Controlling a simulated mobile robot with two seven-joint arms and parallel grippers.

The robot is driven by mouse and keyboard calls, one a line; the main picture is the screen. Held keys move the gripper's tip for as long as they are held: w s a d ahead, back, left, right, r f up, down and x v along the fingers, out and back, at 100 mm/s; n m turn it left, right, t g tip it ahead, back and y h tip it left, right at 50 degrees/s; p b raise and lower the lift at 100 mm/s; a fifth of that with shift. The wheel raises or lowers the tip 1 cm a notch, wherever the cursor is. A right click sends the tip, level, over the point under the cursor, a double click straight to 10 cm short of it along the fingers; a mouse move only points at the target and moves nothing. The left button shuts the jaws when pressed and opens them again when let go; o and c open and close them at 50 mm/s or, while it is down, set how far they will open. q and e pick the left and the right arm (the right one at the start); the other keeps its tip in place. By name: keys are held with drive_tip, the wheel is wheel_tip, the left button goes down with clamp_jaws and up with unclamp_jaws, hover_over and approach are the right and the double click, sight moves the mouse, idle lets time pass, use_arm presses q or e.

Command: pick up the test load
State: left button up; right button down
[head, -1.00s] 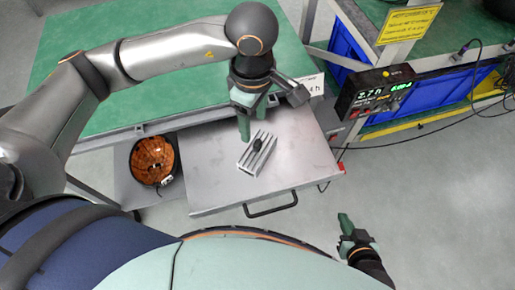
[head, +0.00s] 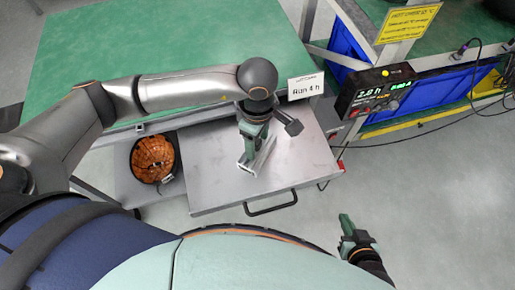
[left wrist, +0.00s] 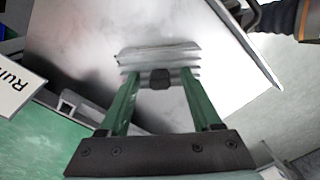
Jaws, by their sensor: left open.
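The test load looks like a finned silver metal block with a dark knob. It lies on the grey metal drawer top, and most of it is hidden behind my left gripper in the head view. In the left wrist view the finned block (left wrist: 160,57) sits between the green fingers, with its dark knob (left wrist: 159,79) in the middle. My left gripper (head: 248,165) is open, pointing down, with its fingers on either side of the block. Whether they touch it I cannot tell. My right gripper (head: 345,222) is at the lower right, away from the drawer, and its jaw opening is unclear.
The grey drawer (head: 210,185) has a black front handle (head: 272,207). A round orange-brown wound coil (head: 153,159) stands left of it. A "Run 4 h" card (head: 305,87), a display box (head: 376,92) and a yellow hot-surface sign (head: 411,22) are at the right. Open floor lies in front.

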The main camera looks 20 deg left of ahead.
use_arm(q)
clamp_jaws()
idle(0.3)
drive_tip(key=shift+r, duration=0.1)
